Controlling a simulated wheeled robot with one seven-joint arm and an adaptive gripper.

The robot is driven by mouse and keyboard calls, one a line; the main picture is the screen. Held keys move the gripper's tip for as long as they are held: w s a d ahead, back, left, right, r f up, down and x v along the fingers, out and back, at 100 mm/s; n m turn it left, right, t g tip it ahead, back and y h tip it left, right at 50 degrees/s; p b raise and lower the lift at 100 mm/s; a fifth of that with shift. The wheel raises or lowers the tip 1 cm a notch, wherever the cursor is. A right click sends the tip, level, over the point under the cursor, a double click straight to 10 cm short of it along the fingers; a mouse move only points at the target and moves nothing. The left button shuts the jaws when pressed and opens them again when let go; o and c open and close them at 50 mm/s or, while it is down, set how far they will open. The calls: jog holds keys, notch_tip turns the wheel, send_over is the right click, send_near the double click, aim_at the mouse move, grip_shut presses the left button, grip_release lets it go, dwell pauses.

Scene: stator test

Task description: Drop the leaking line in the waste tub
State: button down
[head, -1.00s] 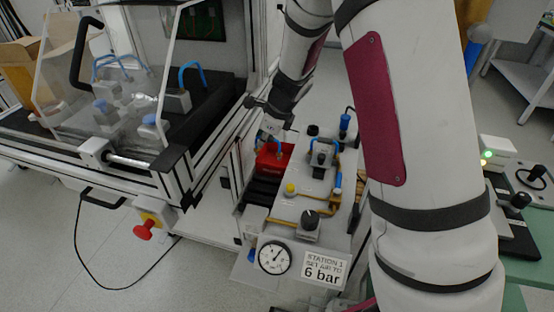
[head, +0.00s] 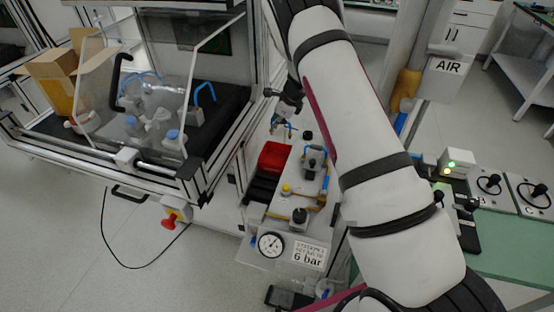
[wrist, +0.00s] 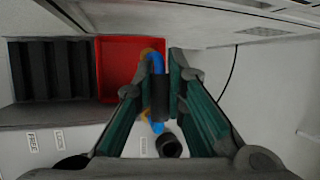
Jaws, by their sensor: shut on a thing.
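My gripper (wrist: 159,68) is shut on a short blue line (wrist: 156,66), with a dark piece around its middle and an orange part at its far end. In the head view my gripper (head: 284,117) is above and behind the red tub (head: 273,157), and the blue line (head: 289,126) hangs from it. The tub, taken as the waste tub, also shows in the wrist view (wrist: 117,68), left of the fingers; the line's tip overlaps its right edge. No drip is visible.
A dark ribbed rack (wrist: 52,70) stands beside the tub, with a FREE label (wrist: 32,141) in front. The valve plate with gauge (head: 271,244) lies right and in front. The clear-doored enclosure (head: 160,110) stands left.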

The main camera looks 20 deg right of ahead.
jog(key=shift+f+b, duration=0.6)
jog(key=shift+f, duration=2.35)
jog(key=c, duration=1.6)
grip_release()
jog(key=shift+o, duration=0.2)
jog(key=v, duration=1.2)
